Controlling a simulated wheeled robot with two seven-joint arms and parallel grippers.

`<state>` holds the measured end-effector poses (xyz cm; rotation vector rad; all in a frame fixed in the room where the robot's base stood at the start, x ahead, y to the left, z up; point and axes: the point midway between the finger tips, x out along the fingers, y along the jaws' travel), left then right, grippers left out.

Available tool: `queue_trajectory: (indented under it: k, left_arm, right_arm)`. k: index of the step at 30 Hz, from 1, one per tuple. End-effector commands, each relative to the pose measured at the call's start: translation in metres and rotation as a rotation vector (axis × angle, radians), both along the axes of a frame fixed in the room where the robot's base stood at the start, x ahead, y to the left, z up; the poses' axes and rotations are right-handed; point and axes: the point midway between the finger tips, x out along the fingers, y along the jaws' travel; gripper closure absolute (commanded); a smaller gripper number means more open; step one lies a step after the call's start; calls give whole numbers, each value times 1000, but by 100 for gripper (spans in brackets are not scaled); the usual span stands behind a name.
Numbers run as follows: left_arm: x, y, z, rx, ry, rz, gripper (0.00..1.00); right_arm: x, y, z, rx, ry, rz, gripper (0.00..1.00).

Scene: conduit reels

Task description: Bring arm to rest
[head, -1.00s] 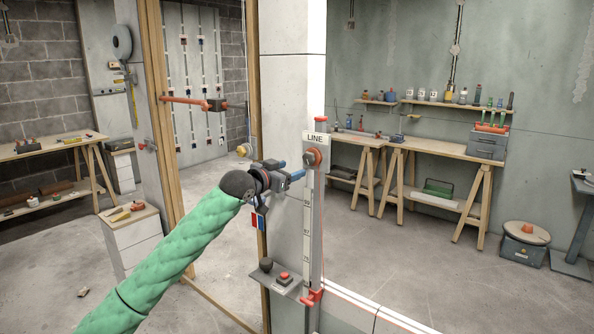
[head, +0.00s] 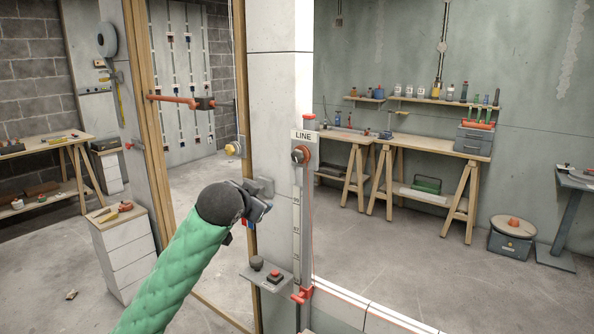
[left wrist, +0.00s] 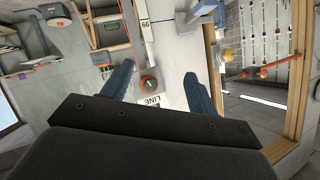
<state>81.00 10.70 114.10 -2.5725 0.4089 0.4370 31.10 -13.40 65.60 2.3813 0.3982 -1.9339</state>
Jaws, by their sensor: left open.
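My left arm, in a green quilted sleeve, comes up from the bottom of the head view. Its gripper (head: 262,198) is in front of the pale pillar, left of the grey upright rail marked LINE, and looks empty. In the left wrist view the two blue fingers of my left gripper (left wrist: 160,88) stand wide apart. The LINE sign (head: 303,136) and the red-orange round knob (head: 300,154) sit at the rail's top; the knob also shows between the fingers in the left wrist view (left wrist: 149,85), beyond them. My right gripper is not in view.
A wooden door frame (head: 155,120) with a red bar (head: 178,100) stands left. Workbenches (head: 435,147) line the back wall. Open floor (head: 400,260) lies right.

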Motion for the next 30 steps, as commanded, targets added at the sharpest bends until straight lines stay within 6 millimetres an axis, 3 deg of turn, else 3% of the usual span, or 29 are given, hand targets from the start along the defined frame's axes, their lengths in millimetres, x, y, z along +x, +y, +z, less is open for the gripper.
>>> queue_trajectory:
  k: [15,30]
  left_arm:
    - [-110,22,-142,-61,240,125,41]
    - [-223,37,-267,-147,472,212,41]
  right_arm:
    - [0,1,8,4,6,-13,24]
    - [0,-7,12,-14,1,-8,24]
